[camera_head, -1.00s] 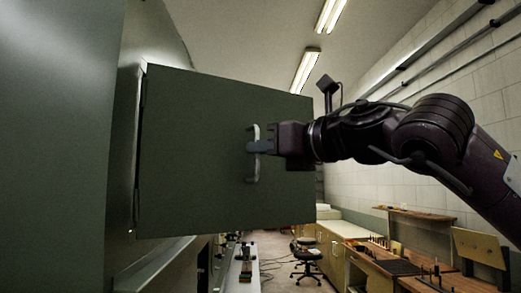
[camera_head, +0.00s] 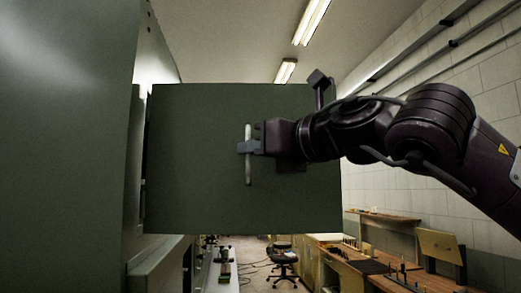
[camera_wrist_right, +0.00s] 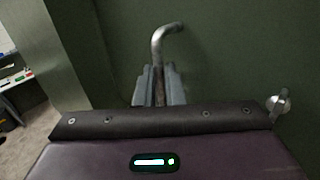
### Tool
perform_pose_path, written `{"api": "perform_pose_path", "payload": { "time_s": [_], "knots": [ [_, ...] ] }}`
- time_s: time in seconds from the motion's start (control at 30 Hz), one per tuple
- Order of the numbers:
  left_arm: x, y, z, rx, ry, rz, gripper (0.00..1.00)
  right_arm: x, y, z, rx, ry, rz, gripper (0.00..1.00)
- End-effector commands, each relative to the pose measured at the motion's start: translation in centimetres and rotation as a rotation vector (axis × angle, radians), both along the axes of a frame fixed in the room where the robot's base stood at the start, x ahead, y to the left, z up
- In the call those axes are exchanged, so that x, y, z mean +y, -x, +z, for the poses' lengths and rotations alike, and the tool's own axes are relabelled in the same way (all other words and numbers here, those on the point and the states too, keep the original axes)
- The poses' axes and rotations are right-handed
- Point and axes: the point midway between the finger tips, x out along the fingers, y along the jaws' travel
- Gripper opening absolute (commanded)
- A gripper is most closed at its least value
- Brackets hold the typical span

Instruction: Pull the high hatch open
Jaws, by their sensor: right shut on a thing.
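The high hatch (camera_head: 200,190) is a flat dark green panel. It stands swung out from the large green-grey body (camera_head: 70,150) at the left, with its hinge side at the left. A pale upright bar handle (camera_head: 248,175) is fixed on the hatch face. My right gripper (camera_head: 247,147) is shut on the handle near its middle. In the right wrist view the fingers (camera_wrist_right: 159,88) close around the handle (camera_wrist_right: 160,50), whose bent upper end meets the green panel. My left gripper is not in view.
Beyond the hatch, a wooden workbench (camera_head: 350,268) runs along the right wall. An office chair (camera_head: 284,264) stands on the floor in the middle. A ledge (camera_head: 160,260) runs below the hatch opening. Ceiling lamps (camera_head: 312,20) hang above.

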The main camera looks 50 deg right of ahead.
Motion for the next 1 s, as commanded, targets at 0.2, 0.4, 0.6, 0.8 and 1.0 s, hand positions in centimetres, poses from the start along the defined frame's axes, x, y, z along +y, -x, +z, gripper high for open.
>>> {"api": "perform_pose_path", "payload": {
  "time_s": [0.2, 0.4, 0.6, 0.8, 1.0],
  "knots": [
    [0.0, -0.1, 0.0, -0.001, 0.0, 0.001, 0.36, 0.3, 0.0, 0.1, -0.004, 0.004, 0.007, 0.0],
    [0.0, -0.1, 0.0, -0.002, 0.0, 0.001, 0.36, 0.3, 0.0, 0.1, -0.003, 0.004, 0.007, 0.1],
    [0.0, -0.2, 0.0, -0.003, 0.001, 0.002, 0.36, 0.2, 0.0, 0.1, -0.002, 0.003, 0.004, 0.31],
    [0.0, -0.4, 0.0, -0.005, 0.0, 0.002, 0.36, 0.1, 0.0, 0.0, -0.001, 0.001, 0.002, 0.31],
    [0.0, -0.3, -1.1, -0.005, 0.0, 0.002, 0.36, 0.2, 1.7, -0.2, -0.005, 0.003, 0.001, 0.31]
  ]
}}
